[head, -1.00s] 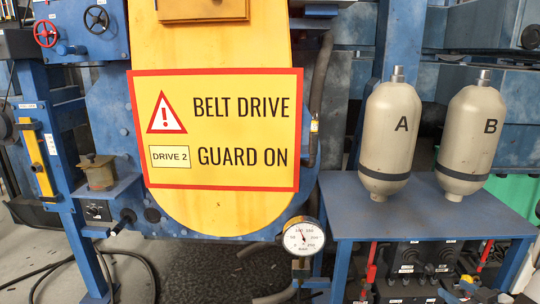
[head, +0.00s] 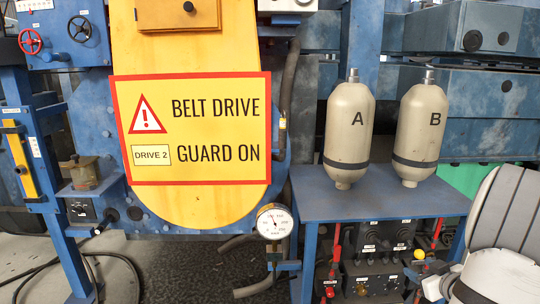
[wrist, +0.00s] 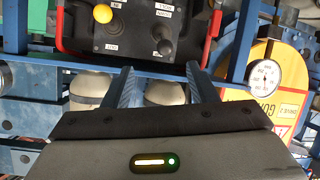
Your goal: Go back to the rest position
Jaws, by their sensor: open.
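My gripper (wrist: 160,72) shows in the wrist view with its two blue-grey fingers apart and nothing between the tips. Behind the fingers, parts of two pale rounded tanks show. Beyond the tips is a red-edged control box (wrist: 118,45) with a yellow knob (wrist: 103,13) and a black joystick (wrist: 165,47). I cannot tell how far the tips are from it. In the head view, a pale and grey part of my arm is at the lower right edge. My fingers do not show clearly there.
Tank A (head: 349,130) and tank B (head: 421,130) stand upright on a blue table (head: 380,206). Control boxes (head: 385,237) sit below it. A yellow belt guard (head: 200,55) with a warning sign and a pressure gauge (head: 274,222) are to the left.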

